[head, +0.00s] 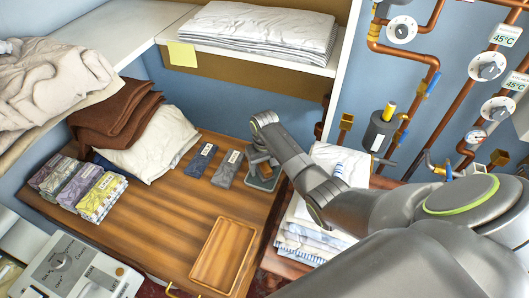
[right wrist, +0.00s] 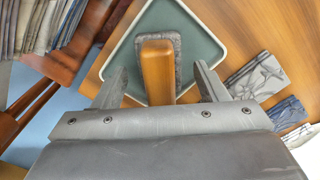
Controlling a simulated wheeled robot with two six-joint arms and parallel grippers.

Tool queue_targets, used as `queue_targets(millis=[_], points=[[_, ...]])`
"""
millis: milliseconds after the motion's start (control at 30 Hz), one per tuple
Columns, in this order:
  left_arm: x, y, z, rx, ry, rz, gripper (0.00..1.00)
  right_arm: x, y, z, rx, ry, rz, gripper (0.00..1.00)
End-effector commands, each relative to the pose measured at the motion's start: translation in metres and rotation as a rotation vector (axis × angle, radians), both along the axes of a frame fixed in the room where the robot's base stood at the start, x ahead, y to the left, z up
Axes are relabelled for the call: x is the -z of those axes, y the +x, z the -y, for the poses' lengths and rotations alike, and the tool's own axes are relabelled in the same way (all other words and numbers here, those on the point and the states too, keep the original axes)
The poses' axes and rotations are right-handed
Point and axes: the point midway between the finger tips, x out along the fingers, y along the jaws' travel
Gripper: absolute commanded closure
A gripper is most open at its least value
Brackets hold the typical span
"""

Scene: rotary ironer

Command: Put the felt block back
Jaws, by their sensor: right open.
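The felt block (right wrist: 158,70) has an orange-brown wooden handle on a grey felt base. In the right wrist view it stands on a green tray (right wrist: 195,40) with a pale rim. In the head view the tray (head: 262,184) shows small on the wooden table, partly hidden by my right arm. My right gripper (right wrist: 160,80) is open, with one finger on each side of the handle and a gap on both sides. In the head view my right gripper (head: 258,157) is over the tray. My left gripper is not in view.
Folded cloth packs (head: 201,160) lie left of the tray, and patterned packs (head: 101,196) stand at the far left. An empty wooden tray (head: 222,255) lies at the table's front. Stacked linens (head: 308,240) are at the right. The middle of the table (head: 160,220) is clear.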

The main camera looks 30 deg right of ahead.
Motion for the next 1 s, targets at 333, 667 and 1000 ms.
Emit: queue_targets(millis=[333, 667, 1000], points=[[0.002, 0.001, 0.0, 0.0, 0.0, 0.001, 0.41, -0.066, 0.001, 0.001, 0.0, -0.001, 0.005, 0.33], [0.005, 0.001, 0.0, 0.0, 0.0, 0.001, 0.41, -0.105, 0.0, 0.0, 0.0, 0.0, 0.0, 0.33], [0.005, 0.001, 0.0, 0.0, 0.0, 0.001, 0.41, -0.107, 0.0, 0.0, 0.0, 0.0, 0.0, 0.33]])
